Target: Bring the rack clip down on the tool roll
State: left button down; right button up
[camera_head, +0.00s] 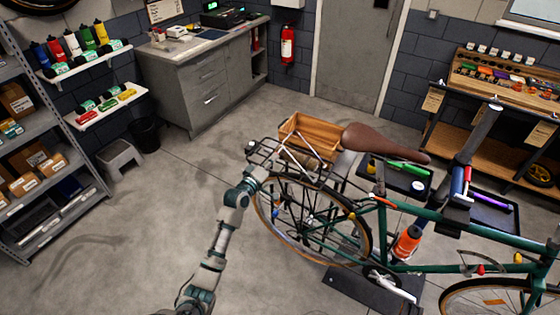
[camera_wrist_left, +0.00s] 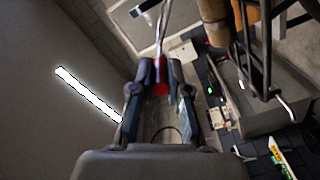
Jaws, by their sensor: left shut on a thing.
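The rack clip (camera_head: 301,146) is a thin silver wire, raised at an angle over the bicycle's black rear rack (camera_head: 262,150). In the left wrist view the clip's wire (camera_wrist_left: 161,40) runs down between my fingers. My left gripper (camera_head: 258,173) is at the rear end of the rack, and in the wrist view its fingers (camera_wrist_left: 160,75) are shut on the clip. The tool roll (camera_head: 300,158) is a tan cylinder lying at the rack, below the clip; it also shows in the wrist view (camera_wrist_left: 213,22). My right gripper is out of view.
A wooden crate (camera_head: 312,130) is close behind the roll, and the brown saddle (camera_head: 385,142) is to its right. The rear wheel (camera_head: 315,218) is below. A grey workbench (camera_head: 205,78) and shelving (camera_head: 40,150) stand farther off.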

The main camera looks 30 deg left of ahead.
pick_arm(q)
jog(key=shift+w+a+f+n+b, duration=0.1)
jog(key=shift+a+f+n+b, duration=0.7)
jog(key=shift+a+f+n, duration=0.5)
jog(key=shift+d+f, duration=0.1)
jog(key=c, duration=1.1)
grip_release()
jog(key=shift+c, duration=0.2)
jog(key=s+a, duration=0.1)
jog(key=s, duration=1.1)
jog(key=shift+f, duration=0.2)
jog(key=shift+c, duration=0.2)
